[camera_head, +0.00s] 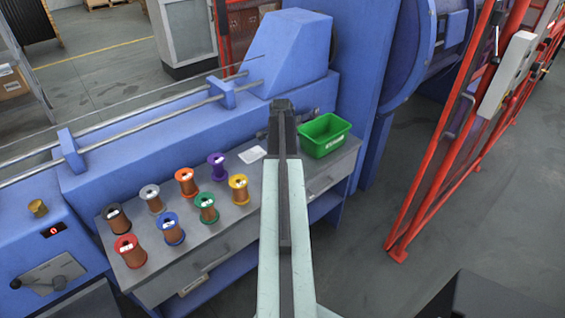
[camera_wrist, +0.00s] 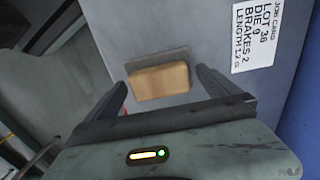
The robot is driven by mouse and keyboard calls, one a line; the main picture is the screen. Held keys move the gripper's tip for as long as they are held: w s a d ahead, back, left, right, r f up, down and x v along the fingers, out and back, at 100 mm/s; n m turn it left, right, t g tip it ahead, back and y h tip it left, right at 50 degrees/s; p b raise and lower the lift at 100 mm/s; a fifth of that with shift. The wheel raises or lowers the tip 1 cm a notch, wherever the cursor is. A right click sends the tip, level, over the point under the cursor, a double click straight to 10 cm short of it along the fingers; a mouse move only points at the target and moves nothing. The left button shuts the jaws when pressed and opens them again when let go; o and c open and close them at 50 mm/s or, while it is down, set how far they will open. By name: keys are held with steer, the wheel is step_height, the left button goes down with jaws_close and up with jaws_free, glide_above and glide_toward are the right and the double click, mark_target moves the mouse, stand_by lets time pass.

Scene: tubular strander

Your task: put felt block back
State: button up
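A tan felt block (camera_wrist: 160,82) shows in the wrist view on a grey surface, with a darker grey strip along its far side. I cannot tell whether that strip is part of the block. My gripper (camera_wrist: 162,80) is open, with one finger on each side of the block and a small gap showing on the right. In the head view my gripper (camera_head: 283,104) is over the back right part of the grey bench (camera_head: 235,222). The block is not visible there, and my arm covers part of the bench.
A green bin (camera_head: 325,146) stands right of my arm. Several coloured wire spools (camera_head: 170,228) stand on the bench to the left. A white job card (camera_head: 252,154) lies behind them; it also shows in the wrist view (camera_wrist: 257,35). A blue machine rises behind, and red guard frames stand right.

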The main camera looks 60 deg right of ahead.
step_height(320, 180, up, 12)
steer(key=p, duration=1.2)
steer(key=shift+r, duration=0.25)
steer(key=w+a+n, duration=0.4)
steer(key=w+a, duration=0.1)
steer(key=a, duration=0.5)
steer(key=w+a+n, duration=0.3)
steer(key=w+a, duration=0.3)
steer(key=a, duration=0.4)
steer(key=w+a+n, duration=0.4)
steer(key=w+a, duration=0.1)
steer(key=a, duration=0.5)
steer(key=a+n, duration=0.3)
steer(key=a, duration=0.6)
steer(key=a+n, duration=0.4)
steer(key=a, duration=0.5)
steer(key=a+n, duration=0.3)
steer(key=a, duration=0.6)
steer(key=shift+s+a+n, duration=0.15)
steer(key=shift+a+n, duration=0.25)
steer(key=shift+w, duration=0.2)
